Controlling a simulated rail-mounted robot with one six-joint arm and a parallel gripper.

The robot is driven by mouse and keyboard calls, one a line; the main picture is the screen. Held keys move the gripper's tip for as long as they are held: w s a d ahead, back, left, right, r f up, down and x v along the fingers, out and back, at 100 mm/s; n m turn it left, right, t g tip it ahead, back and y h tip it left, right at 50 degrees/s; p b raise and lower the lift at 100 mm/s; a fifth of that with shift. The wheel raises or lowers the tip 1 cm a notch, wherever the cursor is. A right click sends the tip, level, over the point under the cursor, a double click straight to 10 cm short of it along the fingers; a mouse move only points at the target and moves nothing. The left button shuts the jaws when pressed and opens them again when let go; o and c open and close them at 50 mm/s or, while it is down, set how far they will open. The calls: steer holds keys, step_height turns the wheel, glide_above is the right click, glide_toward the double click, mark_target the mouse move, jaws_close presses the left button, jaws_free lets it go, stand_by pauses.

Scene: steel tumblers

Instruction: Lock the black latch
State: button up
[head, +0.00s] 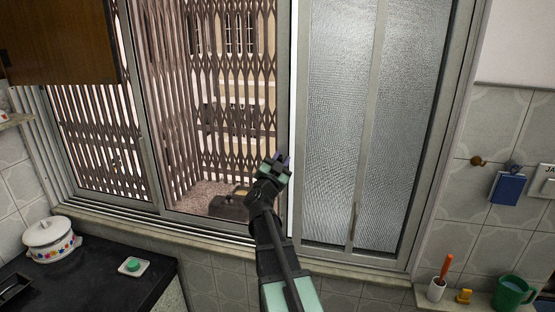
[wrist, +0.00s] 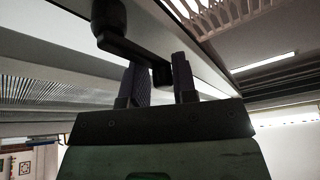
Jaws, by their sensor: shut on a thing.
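In the wrist view the black latch (wrist: 109,26) is mounted on the pale window frame, and its lever runs down to the right between my fingers. My gripper (wrist: 161,70) is shut on the end of this lever, one dark purple finger on each side. In the head view my gripper (head: 278,159) is raised against the window, next to the upright frame bar (head: 292,120) between the clear pane and the frosted pane. The latch is hidden behind my gripper there. I cannot tell whether the latch is locked.
The frosted pane (head: 340,130) is right of my arm. A dark case (head: 229,208) lies beyond the clear window, near the folding grille (head: 225,100). A green mug (head: 512,294) is at lower right.

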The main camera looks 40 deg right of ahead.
steer(key=o, duration=0.8)
steer(key=shift+w, duration=0.1)
steer(key=shift+c, duration=0.2)
steer(key=b+v, duration=0.4)
steer(key=v, duration=0.7)
steer(key=shift+d, duration=0.1)
